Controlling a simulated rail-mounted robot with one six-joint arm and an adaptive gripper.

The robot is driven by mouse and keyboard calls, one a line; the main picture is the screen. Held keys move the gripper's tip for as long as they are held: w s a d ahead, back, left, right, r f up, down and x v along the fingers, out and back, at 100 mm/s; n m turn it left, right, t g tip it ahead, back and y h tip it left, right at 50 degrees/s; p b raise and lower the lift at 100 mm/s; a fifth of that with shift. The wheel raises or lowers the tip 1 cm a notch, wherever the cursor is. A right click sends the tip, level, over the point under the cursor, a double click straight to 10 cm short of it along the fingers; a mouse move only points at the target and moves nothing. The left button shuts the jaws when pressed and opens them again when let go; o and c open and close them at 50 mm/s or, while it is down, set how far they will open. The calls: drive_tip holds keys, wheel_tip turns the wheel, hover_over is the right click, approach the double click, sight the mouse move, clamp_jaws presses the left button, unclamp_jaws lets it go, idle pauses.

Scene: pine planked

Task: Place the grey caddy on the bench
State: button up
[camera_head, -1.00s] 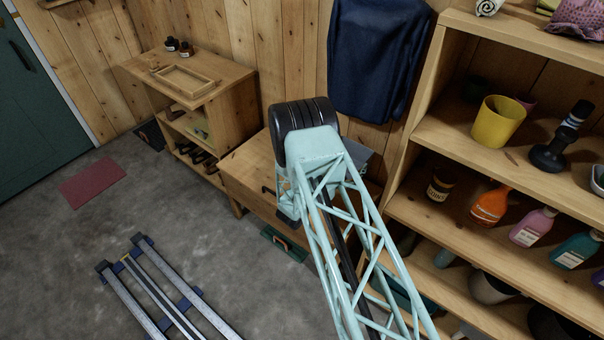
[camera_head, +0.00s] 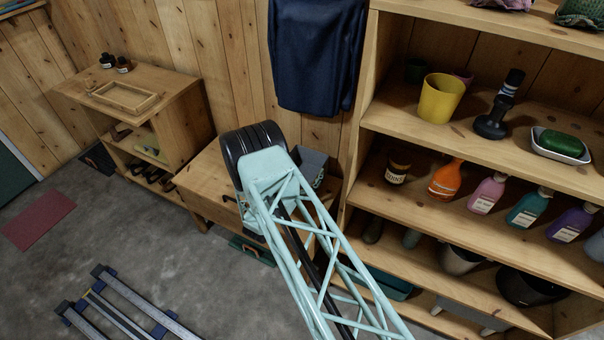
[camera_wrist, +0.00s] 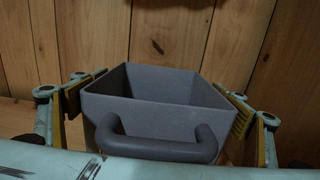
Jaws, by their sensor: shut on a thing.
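The grey caddy (camera_wrist: 150,115) fills the middle of the wrist view, upright, with its open top showing and a rounded handle on its near side. My gripper (camera_wrist: 158,98) has a finger pad against each side of it and is shut on it. In the head view part of the caddy (camera_head: 316,162) shows beyond my arm, over the right end of the low wooden bench (camera_head: 205,183). My arm hides much of the bench and the fingers there. I cannot tell whether the caddy's base touches the bench top.
A plank wall stands close behind, with a dark blue cloth (camera_head: 315,55) hanging on it. A tall shelf (camera_head: 440,215) with bottles and a yellow pot (camera_head: 440,98) stands close on the right. A small cabinet (camera_head: 185,110) with a wooden tray (camera_head: 125,97) stands left.

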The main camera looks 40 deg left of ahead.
sight(302, 172)
drive_tip(key=shift+f+b, duration=0.55)
drive_tip(key=shift+f, duration=1.3)
drive_tip(key=shift+f, duration=0.15)
drive_tip(key=o, duration=1.1)
drive_tip(key=shift+c, duration=0.2)
drive_tip(key=shift+s, duration=0.1)
drive_tip(key=shift+s, duration=0.25)
drive_tip(key=p+v, duration=0.1)
drive_tip(key=v, duration=0.4)
drive_tip(key=p+v, duration=0.1)
drive_tip(key=v, duration=0.5)
drive_tip(key=shift+r, duration=0.2)
drive_tip(key=shift+s+d, duration=0.1)
drive_tip(key=shift+s, duration=0.05)
